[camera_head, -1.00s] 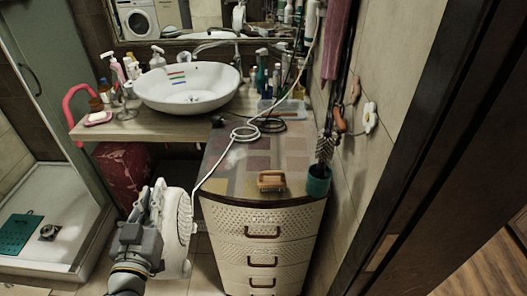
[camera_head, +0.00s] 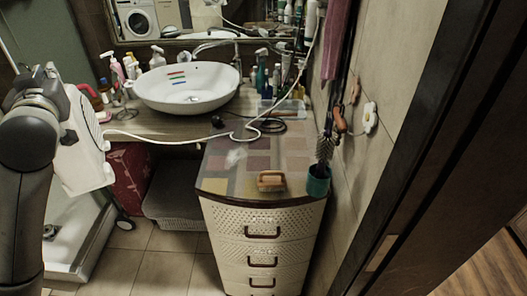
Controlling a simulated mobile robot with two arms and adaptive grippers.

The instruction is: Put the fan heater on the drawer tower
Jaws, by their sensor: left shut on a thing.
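The white fan heater (camera_head: 85,158) hangs in the air at the left of the head view, in front of the counter. My left gripper (camera_head: 60,108) is shut on it; my own arm hides part of the heater and most of the fingers. A white cord runs from the heater to the right, across the counter. The drawer tower (camera_head: 230,228) stands upright in the middle, cream with brown handles and a patterned top. The heater is left of the tower and apart from it. My right gripper is out of view.
On the tower top, a wooden brush (camera_head: 271,181) lies near the front and a teal cup (camera_head: 317,184) holding a brush stands at the right edge. Cable coils (camera_head: 262,125) lie at the back. The top's front left is clear. A white basin (camera_head: 190,88) is behind.

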